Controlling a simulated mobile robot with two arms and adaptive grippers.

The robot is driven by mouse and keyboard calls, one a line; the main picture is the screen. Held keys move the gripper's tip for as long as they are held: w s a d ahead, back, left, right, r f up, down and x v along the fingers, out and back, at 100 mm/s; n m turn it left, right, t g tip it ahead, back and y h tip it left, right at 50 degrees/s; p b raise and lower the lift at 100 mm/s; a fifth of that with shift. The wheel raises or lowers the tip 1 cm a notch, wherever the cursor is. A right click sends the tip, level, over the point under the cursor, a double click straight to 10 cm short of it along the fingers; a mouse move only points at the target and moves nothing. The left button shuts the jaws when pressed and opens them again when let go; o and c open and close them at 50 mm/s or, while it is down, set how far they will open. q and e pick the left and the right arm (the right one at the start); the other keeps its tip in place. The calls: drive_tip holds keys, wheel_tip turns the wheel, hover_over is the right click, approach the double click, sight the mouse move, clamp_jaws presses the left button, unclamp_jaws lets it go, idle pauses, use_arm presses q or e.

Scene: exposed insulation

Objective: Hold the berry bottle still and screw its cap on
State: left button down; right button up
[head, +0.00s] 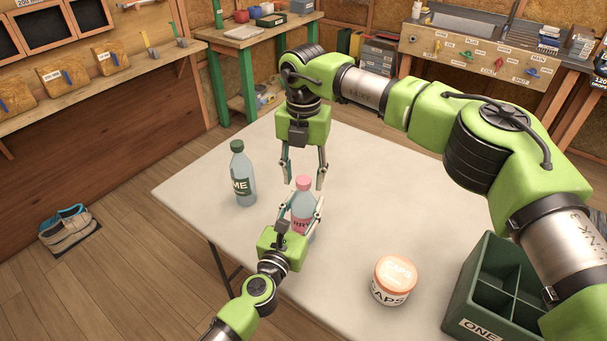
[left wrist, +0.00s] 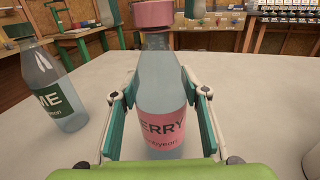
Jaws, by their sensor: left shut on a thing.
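The berry bottle (head: 302,213) is clear with a pink label and stands upright on the table. It also shows in the left wrist view (left wrist: 160,115). Its pink cap (head: 304,183) sits on top of the neck and shows at the upper edge of the left wrist view (left wrist: 153,14); I cannot tell how tight it is. My left gripper (head: 301,208) is shut around the bottle's body, one finger on each side. My right gripper (head: 303,184) points down from above, its fingers spread wide either side of the cap, with gaps between them and it.
A lime bottle (head: 243,180) with a dark green cap stands to the left on the pale table (head: 365,210). A caps jar (head: 394,281) and a green divided crate (head: 462,285) stand at the right front. The table's middle right is clear.

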wheel_tip(320, 180, up, 12)
idle(0.4)
use_arm(q)
drive_tip(key=c, duration=1.1)
unclamp_jaws()
drive_tip(key=v, duration=1.2)
